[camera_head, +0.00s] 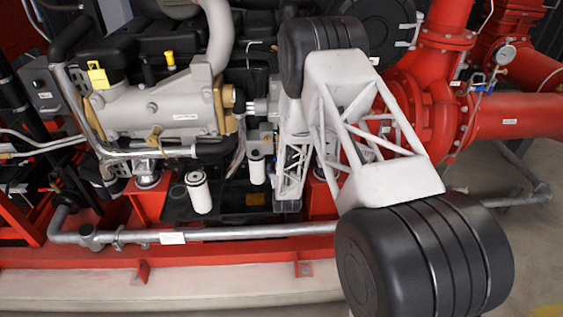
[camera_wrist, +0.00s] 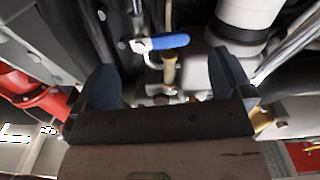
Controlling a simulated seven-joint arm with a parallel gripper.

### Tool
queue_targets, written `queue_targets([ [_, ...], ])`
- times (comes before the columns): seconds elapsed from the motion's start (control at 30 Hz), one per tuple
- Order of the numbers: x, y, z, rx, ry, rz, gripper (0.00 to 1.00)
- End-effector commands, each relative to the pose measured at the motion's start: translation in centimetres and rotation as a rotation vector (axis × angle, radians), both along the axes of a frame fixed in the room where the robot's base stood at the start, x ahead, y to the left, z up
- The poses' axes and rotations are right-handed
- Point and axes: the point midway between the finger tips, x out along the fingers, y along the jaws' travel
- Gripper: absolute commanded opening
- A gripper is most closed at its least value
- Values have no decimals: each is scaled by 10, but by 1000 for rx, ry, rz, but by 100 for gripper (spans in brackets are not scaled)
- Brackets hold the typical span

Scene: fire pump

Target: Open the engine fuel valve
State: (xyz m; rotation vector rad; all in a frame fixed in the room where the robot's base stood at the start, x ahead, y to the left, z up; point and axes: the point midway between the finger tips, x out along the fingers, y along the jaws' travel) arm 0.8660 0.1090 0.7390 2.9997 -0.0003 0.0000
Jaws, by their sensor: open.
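A valve with a blue lever handle (camera_wrist: 160,43) on a brass-coloured stem shows in the wrist view, at the upper middle. The lever lies roughly crosswise in that picture. My gripper (camera_wrist: 162,66) is open, its two dark fingers spread to the left and right of the valve. Nothing is held, and I cannot tell how far the fingertips are from the lever. In the head view my arm covers this area, and I cannot make out the gripper or this valve clearly.
A white cylinder (camera_wrist: 249,14) stands close beside the right finger. Hoses and dark engine parts crowd around. In the head view, white filters (camera_head: 198,192) hang below the grey engine part (camera_head: 160,108). A grey pipe (camera_head: 225,233) runs along the front; red pump piping (camera_head: 440,90) is at right.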

Motion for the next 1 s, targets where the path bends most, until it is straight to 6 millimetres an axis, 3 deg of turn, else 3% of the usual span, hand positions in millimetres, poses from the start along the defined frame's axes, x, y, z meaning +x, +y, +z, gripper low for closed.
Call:
queue_targets([
  [0.33, 34, 0, -1, 0, 0, 0, 98],
  [0.77, 40, 0, 0, 0, 0, 0, 98],
  [1.0, 40, 0, 0, 0, 0, 0, 64],
])
